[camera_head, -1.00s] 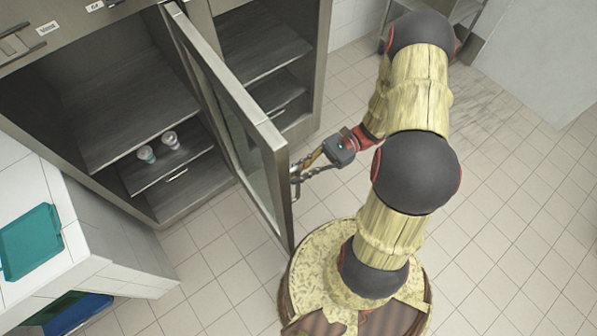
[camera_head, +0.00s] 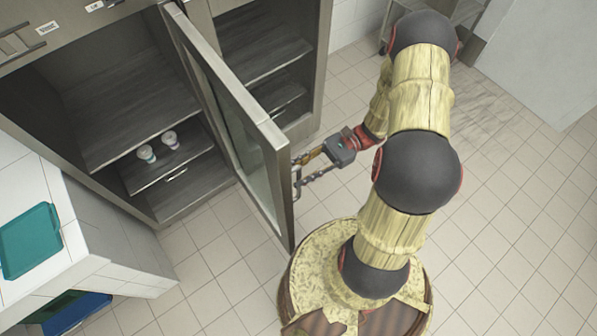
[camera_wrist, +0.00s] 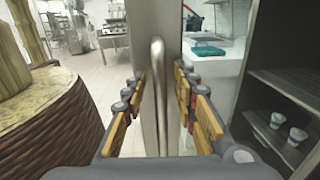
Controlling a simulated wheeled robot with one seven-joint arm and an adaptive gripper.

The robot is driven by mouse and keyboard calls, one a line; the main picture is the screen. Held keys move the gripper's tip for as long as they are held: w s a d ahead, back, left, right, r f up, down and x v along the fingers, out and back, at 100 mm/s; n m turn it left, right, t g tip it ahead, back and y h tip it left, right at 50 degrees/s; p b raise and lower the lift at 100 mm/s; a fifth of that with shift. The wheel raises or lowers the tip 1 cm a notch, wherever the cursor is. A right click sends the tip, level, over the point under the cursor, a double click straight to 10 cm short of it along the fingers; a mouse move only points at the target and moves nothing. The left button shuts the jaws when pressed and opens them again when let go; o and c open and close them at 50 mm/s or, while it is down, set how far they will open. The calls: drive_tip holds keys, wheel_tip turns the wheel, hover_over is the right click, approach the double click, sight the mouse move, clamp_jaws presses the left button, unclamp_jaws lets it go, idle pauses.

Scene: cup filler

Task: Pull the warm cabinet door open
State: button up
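The cabinet door (camera_head: 240,128), a glass panel in a grey metal frame, stands swung wide open from the left cabinet (camera_head: 65,115). Its vertical bar handle (camera_wrist: 157,85) shows in the wrist view, on the door's outer face. My gripper (camera_head: 299,173) is at the handle, on the right side of the door in the head view. In the wrist view, my gripper (camera_wrist: 158,88) has its fingers apart, one on each side of the handle, with gaps visible. The door's hinge details are hidden.
Two small cups (camera_head: 147,153) stand on a lower shelf inside. A second cabinet (camera_head: 262,45) is behind the door. A white counter with a green tray (camera_head: 30,240) is at left. The tiled floor (camera_head: 510,220) at right is clear.

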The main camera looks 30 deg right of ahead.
drive_tip(key=d, duration=1.2)
drive_tip(key=shift+w, duration=0.45)
